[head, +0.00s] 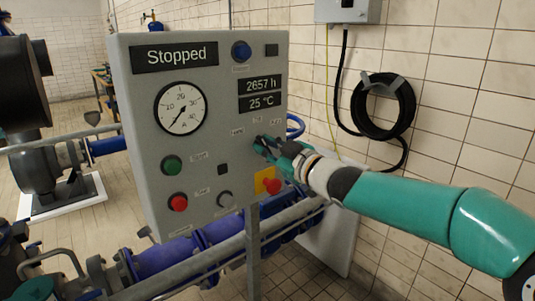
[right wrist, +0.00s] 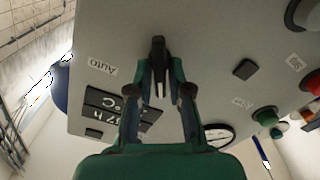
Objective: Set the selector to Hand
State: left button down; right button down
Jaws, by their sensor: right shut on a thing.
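The grey control panel (head: 222,100) stands left of centre in the head view. Its selector is mostly hidden there by my right gripper (head: 264,148), with small labels above it, one reading Hand (head: 237,132). In the right wrist view the dark selector knob (right wrist: 158,46) sits between the fingertips of my right gripper (right wrist: 159,72), which is shut on it. An Auto label (right wrist: 102,66) shows upside down to its left. I cannot tell which label the knob points to. The display (head: 174,57) reads Stopped.
Below the selector is a red emergency knob on a yellow plate (head: 267,182), close under my right gripper. A green button (head: 172,165) and red button (head: 178,202) are at lower left. A grey rail (head: 200,267) and blue pipes (head: 160,259) run below. A coiled black hose (head: 382,106) hangs behind.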

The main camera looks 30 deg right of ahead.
jog(key=shift+a+f+n+b, duration=0.15)
jog(key=shift+n+b, duration=0.35)
jog(key=shift+n, duration=0.7)
jog(key=c, duration=1.2)
grip_release()
jog(key=s+d, duration=0.1)
jog(key=s, duration=1.1)
